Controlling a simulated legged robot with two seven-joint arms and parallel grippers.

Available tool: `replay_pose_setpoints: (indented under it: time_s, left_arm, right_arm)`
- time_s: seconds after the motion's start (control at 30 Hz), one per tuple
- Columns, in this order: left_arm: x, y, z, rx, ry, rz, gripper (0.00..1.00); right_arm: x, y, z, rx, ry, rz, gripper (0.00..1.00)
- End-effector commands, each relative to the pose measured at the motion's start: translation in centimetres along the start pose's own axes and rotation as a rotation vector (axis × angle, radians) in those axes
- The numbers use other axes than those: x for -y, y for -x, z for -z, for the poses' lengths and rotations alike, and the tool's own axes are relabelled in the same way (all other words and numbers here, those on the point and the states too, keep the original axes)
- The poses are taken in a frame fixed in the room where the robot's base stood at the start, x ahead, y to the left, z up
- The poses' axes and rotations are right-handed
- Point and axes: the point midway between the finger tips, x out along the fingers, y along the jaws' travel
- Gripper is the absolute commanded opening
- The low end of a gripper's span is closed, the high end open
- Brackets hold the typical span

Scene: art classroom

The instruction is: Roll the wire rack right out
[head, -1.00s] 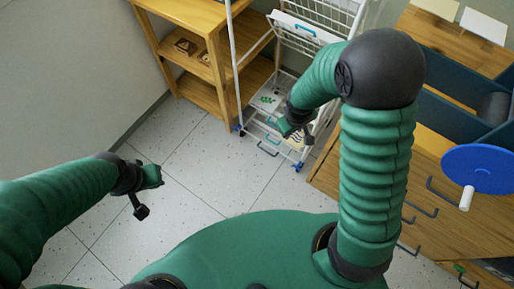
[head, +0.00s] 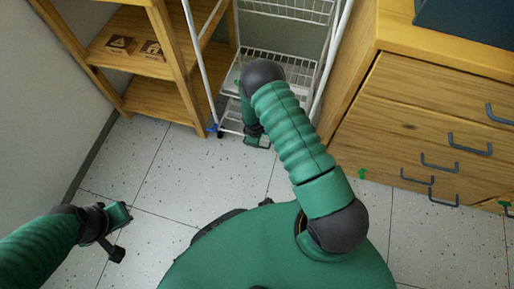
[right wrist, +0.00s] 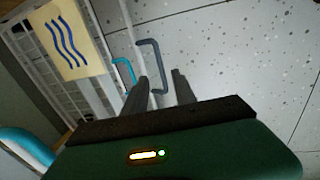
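The white wire rack (head: 330,62) stands between a wooden shelf unit and a wooden drawer cabinet in the head view. My right arm hides much of its lower front. My right gripper (head: 257,141) is low at the rack's front. In the right wrist view its two dark fingers (right wrist: 160,92) are apart, with a grey handle (right wrist: 151,62) between and just beyond them; I cannot tell if they touch. A teal handle (right wrist: 124,72) and a card with blue wavy lines (right wrist: 70,38) are beside it.
The wooden shelf unit (head: 160,60) is close on the rack's left, with small dark-marked blocks (head: 120,44) on a shelf. The drawer cabinet (head: 400,120) with dark handles is close on its right. The speckled floor (head: 170,185) in front is clear.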

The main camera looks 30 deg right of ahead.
Motion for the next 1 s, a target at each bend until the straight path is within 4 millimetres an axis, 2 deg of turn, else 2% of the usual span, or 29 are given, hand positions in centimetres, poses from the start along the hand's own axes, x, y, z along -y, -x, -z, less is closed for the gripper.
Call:
replay_pose_setpoints:
  time_s: [0.03, 0.1, 0.3, 0.43, 0.67, 0.9, 1.0]
  left_arm:
    - [0.0, -1.6, -0.4, 0.0, 0.0, 0.0, 0.0]
    - [0.0, -2.6, -0.6, 0.0, 0.0, 0.0, 0.0]
    - [0.0, -4.4, -1.0, 0.0, 0.001, 0.0, 0.0]
    - [0.0, -4.6, -1.1, 0.0, 0.0, 0.0, 0.0]
    - [0.0, -4.5, -1.0, 0.0, 0.001, 0.0, 0.0]
    - [0.0, -4.5, -1.0, 0.0, 0.0, 0.0, 0.0]
    - [0.0, -4.5, -1.0, 0.0, 0.0, 0.0, 0.0]
  right_arm:
    - [0.2, -2.3, -0.1, 0.0, -0.002, 0.001, 0.33]
    - [0.2, -4.0, -0.1, 0.0, -0.002, 0.001, 0.33]
    - [0.1, -7.2, 0.0, 0.0, -0.002, 0.0, 0.33]
    - [0.0, -7.8, 0.0, 0.0, -0.002, 0.0, 0.33]
    - [0.0, -7.8, 0.0, 0.0, -0.001, 0.0, 0.33]
    - [0.0, -7.7, 0.0, 0.0, -0.001, 0.0, 0.02]
    - [0.0, -7.7, 0.0, 0.0, -0.001, 0.0, 0.0]
